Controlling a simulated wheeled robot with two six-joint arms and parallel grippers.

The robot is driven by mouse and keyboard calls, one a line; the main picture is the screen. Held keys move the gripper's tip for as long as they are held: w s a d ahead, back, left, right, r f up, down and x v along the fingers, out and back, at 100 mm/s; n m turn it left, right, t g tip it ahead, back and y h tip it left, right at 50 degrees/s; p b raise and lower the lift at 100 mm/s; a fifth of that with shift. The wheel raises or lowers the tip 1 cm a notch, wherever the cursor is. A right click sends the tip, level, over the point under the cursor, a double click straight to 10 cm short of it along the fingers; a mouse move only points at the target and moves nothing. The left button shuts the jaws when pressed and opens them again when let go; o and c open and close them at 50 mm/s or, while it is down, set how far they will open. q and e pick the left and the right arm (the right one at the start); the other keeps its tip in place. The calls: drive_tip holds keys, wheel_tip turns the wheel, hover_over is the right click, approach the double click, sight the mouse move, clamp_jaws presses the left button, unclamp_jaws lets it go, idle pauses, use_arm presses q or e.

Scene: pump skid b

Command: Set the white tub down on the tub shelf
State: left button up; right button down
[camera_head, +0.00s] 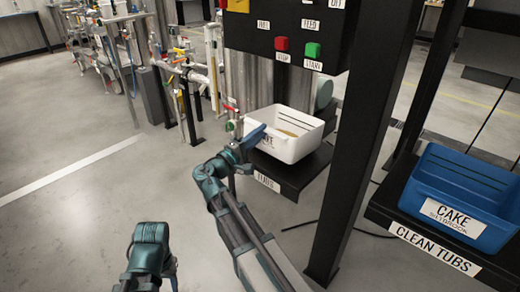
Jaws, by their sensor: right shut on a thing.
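The white tub (297,146) is at the dark shelf (297,179) under the control panel. It is upright, with a label on its front and something yellowish inside. My right gripper (257,134) is shut on the near left side of the tub and partly covers its label. The shelf's front label is partly readable and seems to say "TUBS". I cannot tell whether the tub's base touches the shelf or hovers just above it. Part of my left arm shows at the bottom left, but its gripper is not in view.
A blue tub (462,196) labelled "CAKE" sits on the "CLEAN TUBS" shelf (434,249) at the right. A dark post (357,140) stands between the two shelves. The control panel (297,30) overhangs the white tub. Pipes and valves (195,75) stand left; open floor lies below them.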

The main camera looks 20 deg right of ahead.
sight(266, 137)
wheel_tip(266, 137, down, 4)
drive_tip(key=b, duration=0.4)
drive_tip(key=shift+r, duration=0.25)
drive_tip(key=c, duration=0.8)
unclamp_jaws()
drive_tip(key=shift+c, duration=0.2)
drive_tip(key=b+v, duration=0.2)
drive_tip(key=v, duration=1)
drive_tip(key=shift+s, duration=0.1)
